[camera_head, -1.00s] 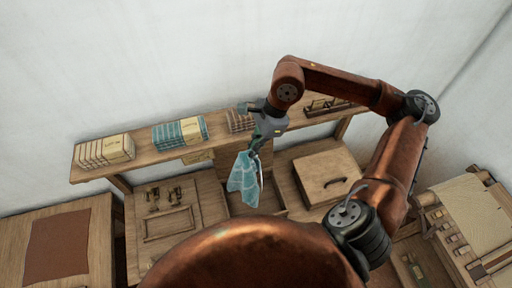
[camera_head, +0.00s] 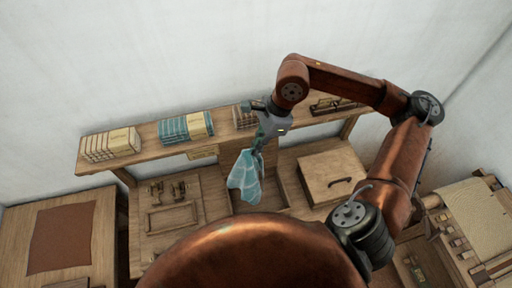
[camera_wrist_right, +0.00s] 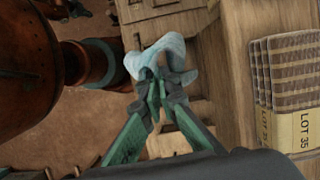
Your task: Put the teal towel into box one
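The teal towel (camera_head: 245,178) hangs from my right gripper (camera_head: 257,148) in the head view, below the shelf's front edge and over an open compartment (camera_head: 286,178) of the wooden bench. My right gripper is shut on the towel's upper part. In the right wrist view the two fingers (camera_wrist_right: 158,82) close together on the bunched, pale blue towel (camera_wrist_right: 158,52). No label reading box one is legible, so I cannot tell which container it is. My left gripper is not in view.
A shelf (camera_head: 155,147) behind holds cream-labelled cloth stacks (camera_head: 110,144) and a teal stack (camera_head: 186,127). A lidded wooden box (camera_head: 330,176) with a dark handle stands right of the towel. A bench panel with small fittings (camera_head: 172,214) lies left. A striped stack (camera_wrist_right: 288,75) reads LOT 35.

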